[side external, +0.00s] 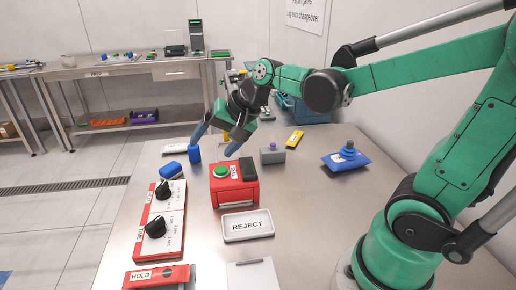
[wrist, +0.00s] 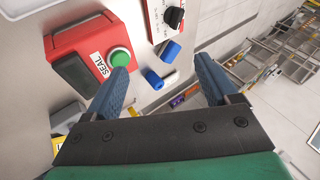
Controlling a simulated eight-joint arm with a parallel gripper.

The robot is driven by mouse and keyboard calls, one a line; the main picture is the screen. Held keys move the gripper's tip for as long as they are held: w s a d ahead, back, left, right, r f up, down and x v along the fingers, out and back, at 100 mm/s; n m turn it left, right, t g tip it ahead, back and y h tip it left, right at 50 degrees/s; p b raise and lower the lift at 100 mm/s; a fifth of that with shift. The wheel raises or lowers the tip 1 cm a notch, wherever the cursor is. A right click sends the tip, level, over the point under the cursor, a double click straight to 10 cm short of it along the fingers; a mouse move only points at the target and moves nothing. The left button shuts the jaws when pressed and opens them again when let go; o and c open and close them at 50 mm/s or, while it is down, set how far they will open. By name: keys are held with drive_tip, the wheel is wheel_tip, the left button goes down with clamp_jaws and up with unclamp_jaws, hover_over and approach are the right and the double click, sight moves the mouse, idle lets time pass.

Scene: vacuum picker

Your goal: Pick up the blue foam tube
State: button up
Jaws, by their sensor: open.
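Two short blue cylinders stand or lie on the metal table, left of the red SEAL box. One (side external: 194,154) looks upright; it also shows in the wrist view (wrist: 153,79). The other (side external: 171,170) lies on its side near the panel with knobs and also shows in the wrist view (wrist: 170,50). I cannot tell which one is the foam tube. My gripper (side external: 214,147) is open and empty, pointing down above the table. In the wrist view both cylinders appear between the fingertips (wrist: 161,66), beyond them and apart from them.
The red SEAL box (side external: 235,193) with a green button stands close by the gripper. A red and white panel with black knobs (side external: 160,220), a REJECT tray (side external: 248,225), a grey block with a purple knob (side external: 272,155) and a blue plate (side external: 345,162) are also on the table.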

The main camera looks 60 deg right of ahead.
drive_tip(key=w+d+f+m+t+y, duration=0.1)
drive_tip(key=w+d+f+m+y, duration=0.15)
drive_tip(key=w+d+m, duration=0.5)
drive_tip(key=m+t+y, duration=0.2)
drive_tip(key=m+t, duration=0.1)
drive_tip(key=m, duration=1)
approach(202, 161)
drive_tip(key=shift+n, duration=0.25)
drive_tip(key=w+a+r, duration=0.2)
drive_tip(key=w, duration=0.1)
drive_tip(key=shift+w+a+r, duration=0.2)
drive_tip(key=shift+a+r, duration=0.05)
drive_tip(key=shift+a, duration=0.1)
drive_tip(key=shift+w+d+f+m, duration=0.1)
drive_tip(key=shift+d+f+m, duration=0.2)
drive_tip(key=shift+f+m, duration=0.2)
drive_tip(key=shift+t, duration=0.3)
drive_tip(key=shift+x, duration=2.7)
clamp_jaws()
